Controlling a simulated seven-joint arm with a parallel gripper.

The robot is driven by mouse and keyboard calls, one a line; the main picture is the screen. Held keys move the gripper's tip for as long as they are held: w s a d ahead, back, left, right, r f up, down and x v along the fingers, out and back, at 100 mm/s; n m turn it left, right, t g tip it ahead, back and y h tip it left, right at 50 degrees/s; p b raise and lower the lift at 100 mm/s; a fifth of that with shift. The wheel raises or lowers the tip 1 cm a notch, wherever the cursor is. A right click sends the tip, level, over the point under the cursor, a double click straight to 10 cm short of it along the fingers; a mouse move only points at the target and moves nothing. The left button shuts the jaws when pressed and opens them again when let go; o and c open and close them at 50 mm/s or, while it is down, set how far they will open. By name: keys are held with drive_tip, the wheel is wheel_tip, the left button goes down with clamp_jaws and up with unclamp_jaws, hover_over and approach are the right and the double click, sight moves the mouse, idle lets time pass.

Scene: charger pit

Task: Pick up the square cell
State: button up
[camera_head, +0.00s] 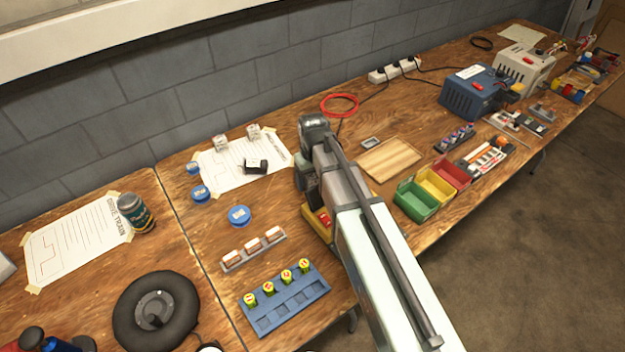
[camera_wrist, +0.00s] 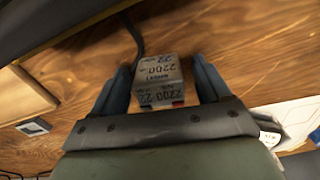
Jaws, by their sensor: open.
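The square cell (camera_wrist: 158,72) is a grey block with printed faces reading "2200". In the wrist view it stands between the two blue-grey fingers of my gripper (camera_wrist: 161,75). The fingers are apart, one on each side of it, with a narrow gap showing on each side. My gripper is open. How far down the fingers reach along the cell is hard to tell. In the head view my arm hides this cell.
A wooden board (camera_head: 390,159) and a small grey square tray (camera_head: 371,143) lie right of my arm. Red, yellow and green bins (camera_head: 416,201) stand nearby. A taped paper sheet (camera_head: 230,174) with white cubes (camera_head: 222,142) lies left. A dark cable (camera_wrist: 134,36) runs behind the cell.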

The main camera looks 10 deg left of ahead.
sight(312, 174)
drive_tip(key=shift+c, duration=0.2)
drive_tip(key=c, duration=1.1)
drive_tip(key=shift+r, duration=5.05)
